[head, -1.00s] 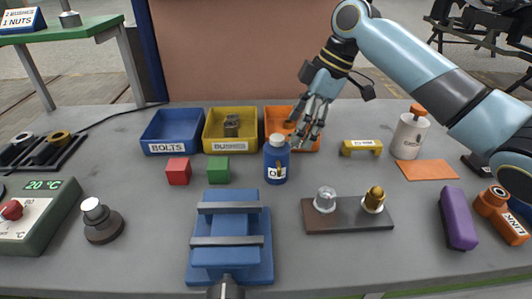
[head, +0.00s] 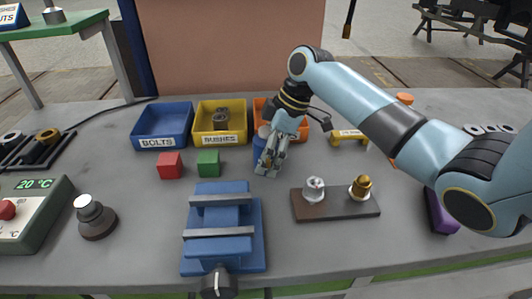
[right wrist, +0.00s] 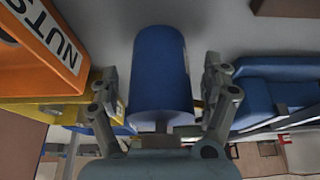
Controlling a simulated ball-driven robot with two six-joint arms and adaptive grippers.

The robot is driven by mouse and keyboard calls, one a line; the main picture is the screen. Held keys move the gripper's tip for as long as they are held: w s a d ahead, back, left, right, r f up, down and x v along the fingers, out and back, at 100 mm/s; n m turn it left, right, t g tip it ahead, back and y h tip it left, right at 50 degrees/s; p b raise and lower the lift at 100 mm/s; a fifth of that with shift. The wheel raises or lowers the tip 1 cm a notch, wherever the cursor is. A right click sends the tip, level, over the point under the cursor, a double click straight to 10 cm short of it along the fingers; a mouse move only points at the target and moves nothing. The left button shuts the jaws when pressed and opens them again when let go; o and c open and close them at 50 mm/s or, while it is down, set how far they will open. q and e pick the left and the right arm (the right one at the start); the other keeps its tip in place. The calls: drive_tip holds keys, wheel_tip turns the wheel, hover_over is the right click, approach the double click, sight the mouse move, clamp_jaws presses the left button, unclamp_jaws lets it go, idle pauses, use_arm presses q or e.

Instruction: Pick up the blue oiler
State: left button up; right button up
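The blue oiler (head: 258,153) stands on the grey bench in front of the orange bin, mostly hidden behind my right gripper (head: 268,168) in the head view. In the right wrist view the blue oiler (right wrist: 160,75) lies between the two fingers of my right gripper (right wrist: 160,95). The fingers are open, one on each side, and a narrow gap shows beside each. My left gripper is in neither view.
Blue (head: 161,127), yellow (head: 220,122) and orange (head: 267,105) bins stand behind. A red block (head: 170,164), a green block (head: 208,162) and a blue vise (head: 223,228) are nearby. A brown board (head: 335,206) with two fittings lies to the right.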

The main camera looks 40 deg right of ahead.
drive_tip(key=c, duration=1.3)
